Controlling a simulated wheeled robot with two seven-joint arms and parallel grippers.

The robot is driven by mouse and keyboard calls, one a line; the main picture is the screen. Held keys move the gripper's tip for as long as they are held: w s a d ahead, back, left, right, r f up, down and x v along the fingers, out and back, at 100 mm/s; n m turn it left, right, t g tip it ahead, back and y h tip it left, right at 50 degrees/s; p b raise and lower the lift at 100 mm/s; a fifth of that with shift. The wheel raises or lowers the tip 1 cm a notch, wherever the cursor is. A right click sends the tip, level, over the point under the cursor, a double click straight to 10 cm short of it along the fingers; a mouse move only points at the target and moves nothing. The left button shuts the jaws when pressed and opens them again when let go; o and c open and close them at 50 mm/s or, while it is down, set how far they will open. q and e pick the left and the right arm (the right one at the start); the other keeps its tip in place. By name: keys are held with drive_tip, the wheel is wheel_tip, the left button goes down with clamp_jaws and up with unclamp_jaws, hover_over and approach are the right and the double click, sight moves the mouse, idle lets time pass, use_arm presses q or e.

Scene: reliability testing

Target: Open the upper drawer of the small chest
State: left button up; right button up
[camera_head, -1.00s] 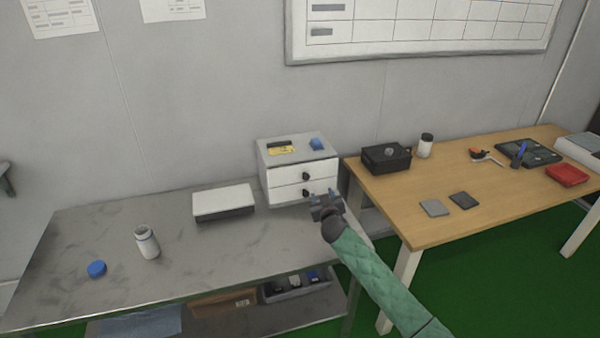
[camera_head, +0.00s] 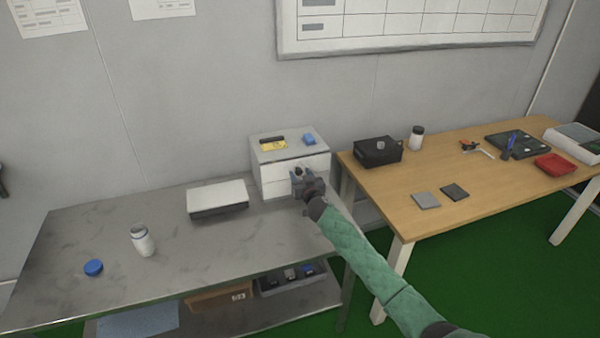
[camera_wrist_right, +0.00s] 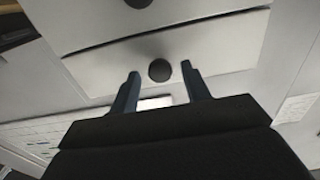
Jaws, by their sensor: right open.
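The small white chest (camera_head: 290,151) stands at the back right of the grey bench, with two drawers, both shut. My right gripper (camera_head: 301,172) is at its front and hides the knobs in the head view. In the right wrist view the picture is turned over. There the open fingers (camera_wrist_right: 160,74) point at the upper drawer (camera_wrist_right: 210,74), and its dark round knob (camera_wrist_right: 160,70) appears between the fingertips. Contact cannot be told. The lower drawer's knob (camera_wrist_right: 138,3) is at the picture's top edge. My left gripper is not seen.
Yellow, black and blue items lie on the chest, including a blue one (camera_head: 309,138). A white-lidded box (camera_head: 217,194), white jar (camera_head: 142,240) and blue lid (camera_head: 94,267) are on the grey bench (camera_head: 190,262). A wooden table (camera_head: 390,190) with a black box (camera_head: 377,151) stands to the right.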

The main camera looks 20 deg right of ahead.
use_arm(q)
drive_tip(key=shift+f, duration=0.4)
use_arm(e)
drive_tip(key=shift+w, duration=0.5)
